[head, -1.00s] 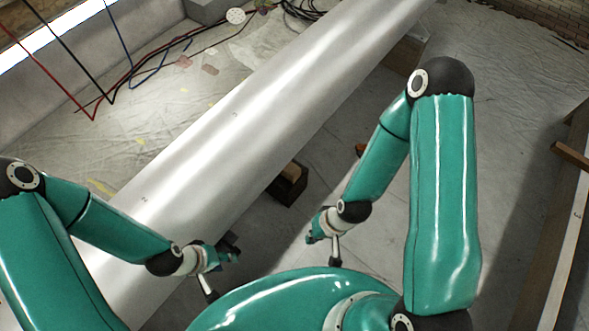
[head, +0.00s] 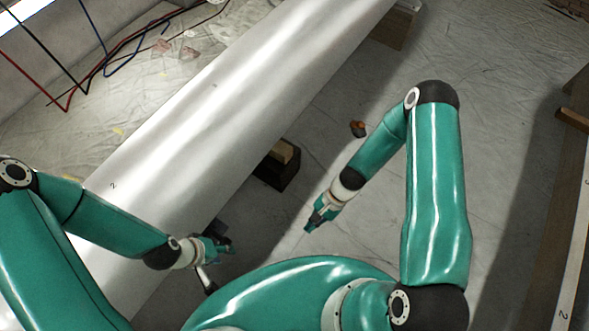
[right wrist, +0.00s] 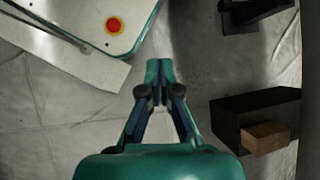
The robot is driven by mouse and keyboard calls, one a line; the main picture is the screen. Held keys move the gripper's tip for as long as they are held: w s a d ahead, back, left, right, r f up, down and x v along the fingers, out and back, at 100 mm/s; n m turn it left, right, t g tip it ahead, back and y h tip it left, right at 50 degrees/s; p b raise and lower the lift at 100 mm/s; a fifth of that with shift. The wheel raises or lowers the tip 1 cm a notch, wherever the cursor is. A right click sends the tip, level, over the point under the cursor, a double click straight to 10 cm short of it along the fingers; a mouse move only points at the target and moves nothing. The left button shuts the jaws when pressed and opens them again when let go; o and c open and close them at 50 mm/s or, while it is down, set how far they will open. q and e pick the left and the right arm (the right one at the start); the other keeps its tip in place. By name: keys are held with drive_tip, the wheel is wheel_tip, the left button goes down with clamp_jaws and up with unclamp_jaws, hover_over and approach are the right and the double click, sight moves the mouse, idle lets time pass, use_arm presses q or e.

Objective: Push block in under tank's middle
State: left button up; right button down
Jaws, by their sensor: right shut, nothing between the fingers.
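The tank (head: 215,110) is a long, shiny silver cylinder running diagonally across the head view. A dark block (head: 275,174) with a small light wooden block (head: 282,151) on it sits at the tank's right edge, near its middle. The tank hides part of the dark block. The right wrist view shows the dark block (right wrist: 235,112) and the wooden block (right wrist: 265,138) at right. My right gripper (head: 309,227) is shut and empty, pointing down, apart from the blocks and nearer me. My left gripper (head: 230,247) is beside the tank's near part; its finger opening is unclear.
Another support block (head: 394,30) stands under the tank's far end. A small orange-and-dark object (head: 358,129) lies on the sheeted floor. Long timber (head: 572,235) lies at the far right. Cables (head: 110,58) lie beyond the tank. Sheeted floor between tank and timber is mostly clear.

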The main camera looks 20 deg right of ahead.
drive_tip(key=w+f+m+t+y+b, duration=0.2)
drive_tip(key=w+f+m+y+b, duration=0.3)
drive_tip(key=f, duration=0.6)
drive_tip(key=m+t+b, duration=1.2)
drive_tip(key=t+b, duration=0.2)
approach(289, 157)
drive_tip(key=shift+h, duration=0.3)
drive_tip(key=b+x, duration=0.3)
drive_tip(key=x, duration=0.4)
drive_tip(key=shift+a, duration=0.1)
use_arm(q)
wheel_tip(289, 157, down, 26)
drive_tip(key=shift+r, duration=0.25)
drive_tip(key=shift+s, duration=0.1)
